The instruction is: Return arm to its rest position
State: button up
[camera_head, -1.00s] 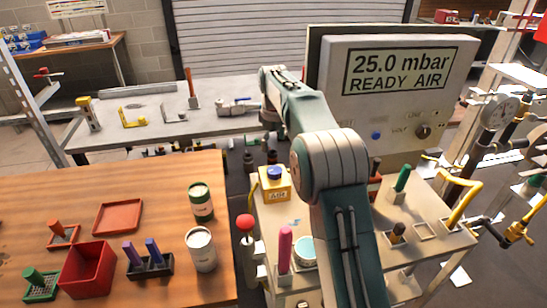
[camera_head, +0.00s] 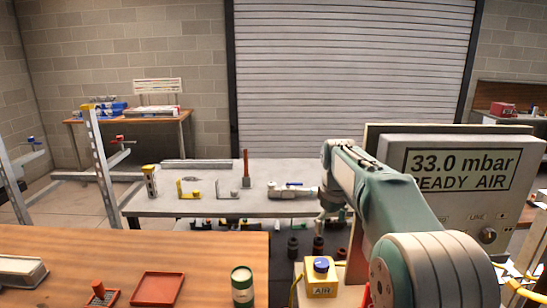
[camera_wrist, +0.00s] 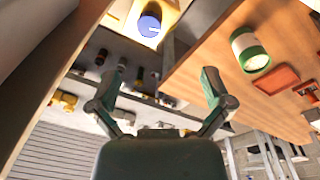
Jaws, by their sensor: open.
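My arm reaches forward from the lower right in the head view, in front of the grey gauge panel (camera_head: 455,185), which reads 33.0 mbar READY AIR. My gripper (camera_head: 330,215) is small and partly hidden at the arm's far end, near the grey table's right end. In the wrist view my gripper (camera_wrist: 162,85) is open, with its two fingers spread wide and nothing between them. The yellow AIR box with a blue knob (camera_head: 320,275) stands below the arm; its blue knob also shows in the wrist view (camera_wrist: 149,24).
A wooden table (camera_head: 130,245) fills the lower left with a green-and-white can (camera_head: 242,285) and a red tray (camera_head: 157,289). The grey table (camera_head: 215,205) behind holds several tools and fittings. A roller shutter (camera_head: 350,80) closes the back.

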jog(key=s+r+m+t, duration=0.1)
jog(key=s+r+m, duration=0.15)
jog(key=s, duration=0.65)
jog(key=s+r+m+t, duration=0.1)
jog(key=s+r+t, duration=0.15)
jog(key=s, duration=0.75)
jog(key=s+f+m, duration=0.1)
jog(key=s+f, duration=0.2)
jog(key=s, duration=0.4)
jog(key=s+f+m+t, duration=0.1)
jog(key=s+f+m, duration=0.1)
jog(key=s, duration=0.6)
jog(key=shift+s+f, duration=0.2)
jog(key=shift+f, duration=0.55)
